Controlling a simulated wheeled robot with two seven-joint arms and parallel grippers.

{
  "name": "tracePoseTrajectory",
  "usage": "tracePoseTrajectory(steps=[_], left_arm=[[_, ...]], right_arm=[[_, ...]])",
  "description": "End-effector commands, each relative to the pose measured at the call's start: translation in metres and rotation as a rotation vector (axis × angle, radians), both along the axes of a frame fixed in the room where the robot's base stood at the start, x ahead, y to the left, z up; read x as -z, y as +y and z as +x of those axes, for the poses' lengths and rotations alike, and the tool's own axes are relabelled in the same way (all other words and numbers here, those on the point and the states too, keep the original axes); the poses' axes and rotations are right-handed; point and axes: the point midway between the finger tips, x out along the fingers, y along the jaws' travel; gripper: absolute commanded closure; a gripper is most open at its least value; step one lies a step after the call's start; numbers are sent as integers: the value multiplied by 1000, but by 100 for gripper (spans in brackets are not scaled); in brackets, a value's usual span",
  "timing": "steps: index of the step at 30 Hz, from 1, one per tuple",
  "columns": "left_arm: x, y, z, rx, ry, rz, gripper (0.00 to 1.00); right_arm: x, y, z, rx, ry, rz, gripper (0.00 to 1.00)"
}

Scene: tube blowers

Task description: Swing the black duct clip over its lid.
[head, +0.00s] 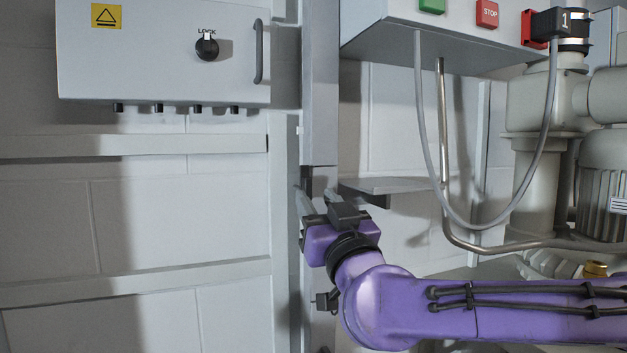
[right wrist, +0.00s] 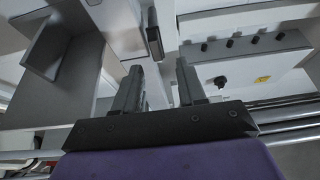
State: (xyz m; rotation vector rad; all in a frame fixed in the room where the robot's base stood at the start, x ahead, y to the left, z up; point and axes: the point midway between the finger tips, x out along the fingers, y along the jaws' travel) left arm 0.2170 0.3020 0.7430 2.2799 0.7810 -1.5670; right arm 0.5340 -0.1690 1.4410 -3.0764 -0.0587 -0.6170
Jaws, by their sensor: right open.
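I cannot pick out the black duct clip or its lid for sure. In the head view a black band (head: 574,42) goes around the top of a beige pipe at the upper right, beside a black box marked 1 (head: 550,23); I cannot tell whether the band is the clip. My right gripper (head: 320,207) is at the lower middle, in front of the grey post and far left of that band. In the right wrist view its fingers (right wrist: 160,72) stand apart with nothing between them. My left gripper is not in view.
A grey cabinet (head: 170,60) with a black lock knob (head: 207,47) hangs at the upper left. A control box (head: 440,35) with green and red buttons hangs at the top. A grey cable (head: 424,130) loops below it, near a small shelf (head: 385,185).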

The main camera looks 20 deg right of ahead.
Motion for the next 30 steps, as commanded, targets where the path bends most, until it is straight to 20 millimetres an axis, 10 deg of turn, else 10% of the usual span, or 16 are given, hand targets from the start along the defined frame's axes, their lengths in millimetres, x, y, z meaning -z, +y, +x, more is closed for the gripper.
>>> tracePoseTrajectory(steps=[16,21,30], left_arm=[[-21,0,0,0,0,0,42],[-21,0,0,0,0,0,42],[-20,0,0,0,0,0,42]], right_arm=[[-16,-1,41,2,1,3,60],[-17,-1,41,2,1,2,100],[-16,-4,41,5,2,16,100]])
